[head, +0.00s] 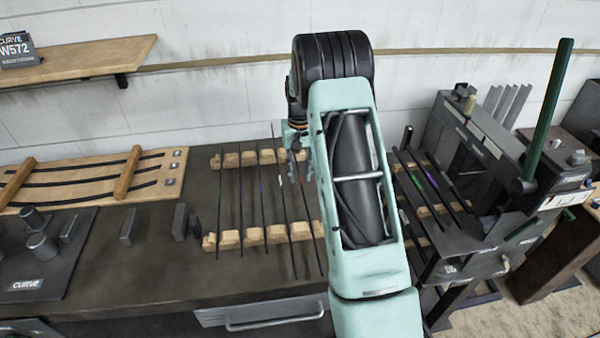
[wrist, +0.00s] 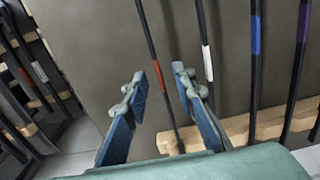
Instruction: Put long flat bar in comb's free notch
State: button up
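Long thin dark bars lie side by side across a pair of notched wooden rails, which look like the comb (head: 254,236), on the dark bench. In the wrist view the bars carry coloured bands: a red-banded bar (wrist: 165,98), a white-banded bar (wrist: 203,25), a blue-banded bar (wrist: 255,70) and a purple-banded bar (wrist: 294,80). My gripper (wrist: 161,75) is open, its fingertips on either side of the red-banded bar in that view; I cannot tell the height gap. In the head view my gripper (head: 300,150) is over the comb's far right end, partly hidden by my arm. Which notch is free is unclear.
A second rack with banded bars (head: 428,180) stands right of my arm, beside a grey machine with a tall green lever (head: 548,110). A wooden board with curved dark strips (head: 85,180) lies left. Small dark blocks (head: 180,222) stand left of the comb.

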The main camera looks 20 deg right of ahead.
jog(key=shift+r, duration=0.1)
notch_tip(320, 180, up, 12)
dwell(0.4)
dwell(0.3)
